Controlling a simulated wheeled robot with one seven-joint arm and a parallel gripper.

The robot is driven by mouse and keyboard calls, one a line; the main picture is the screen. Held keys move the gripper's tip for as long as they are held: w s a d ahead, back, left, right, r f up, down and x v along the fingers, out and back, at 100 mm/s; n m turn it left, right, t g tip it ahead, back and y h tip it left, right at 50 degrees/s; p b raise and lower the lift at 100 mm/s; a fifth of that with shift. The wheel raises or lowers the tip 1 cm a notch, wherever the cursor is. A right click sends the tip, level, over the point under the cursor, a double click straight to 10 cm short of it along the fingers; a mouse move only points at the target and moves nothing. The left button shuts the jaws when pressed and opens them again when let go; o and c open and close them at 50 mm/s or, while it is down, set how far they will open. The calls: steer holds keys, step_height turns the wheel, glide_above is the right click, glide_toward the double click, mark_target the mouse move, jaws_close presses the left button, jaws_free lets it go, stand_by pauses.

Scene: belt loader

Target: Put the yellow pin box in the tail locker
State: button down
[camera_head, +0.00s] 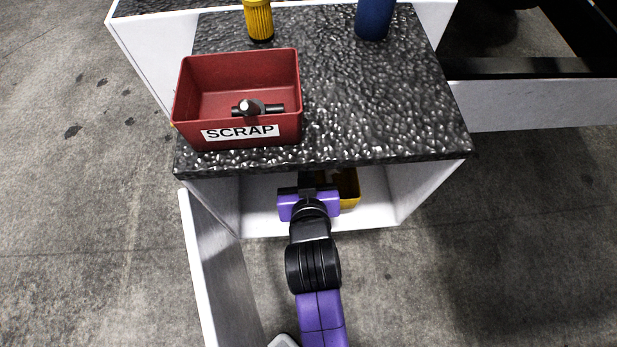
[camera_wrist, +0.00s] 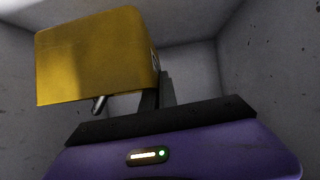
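The yellow pin box (camera_head: 348,187) is inside the white open-fronted tail locker (camera_head: 375,207) under the dark top, partly hidden by my gripper. In the wrist view the yellow box (camera_wrist: 95,58) fills the upper left, and a short grey pin (camera_wrist: 99,105) pokes out at its edge. My gripper (camera_wrist: 158,90) reaches into the locker. Its two dark fingers are close together at the box's right-hand wall, one partly hidden by the box; they look shut on that wall. In the head view the fingertips are hidden by the wrist. Whether the box touches the locker floor I cannot tell.
The locker's white door (camera_head: 218,275) stands open at the left. On the dark textured top (camera_head: 385,110) are a red SCRAP bin (camera_head: 240,75) holding a dark part, a yellow cylinder (camera_head: 258,20) and a blue cylinder (camera_head: 374,18). Locker walls stand close around my gripper.

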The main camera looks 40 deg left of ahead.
steer(key=shift+f+b, duration=1)
steer(key=shift+f, duration=2.15)
steer(key=shift+f, duration=0.15)
steer(key=c, duration=1.7)
jaws_free()
